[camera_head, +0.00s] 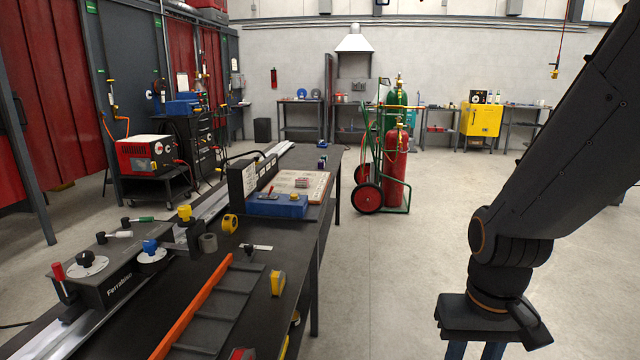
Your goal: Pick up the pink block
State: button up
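I cannot clearly make out a pink block. A small pale, pinkish item (302,183) lies on a light board (318,190) on the long dark table, too small to identify. A small purple item (322,162) stands farther back on the table. My gripper (476,350) hangs at the lower right, over the floor and well to the right of the table.
The dark table (283,250) runs along the left, bearing a blue box (277,206), an orange-edged rack (215,305) and a yellow tape measure (278,283). A cart with red and green cylinders (395,170) stands behind. The floor right of the table is clear.

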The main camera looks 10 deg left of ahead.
aim_at(300, 182)
jog(key=z, duration=0.75)
jog(key=i, duration=2.25)
jog(key=u, duration=1)
jog(key=i, duration=0.75)
jog(key=u, duration=0.9)
jog(key=i, duration=0.55)
jog(key=u, duration=0.05)
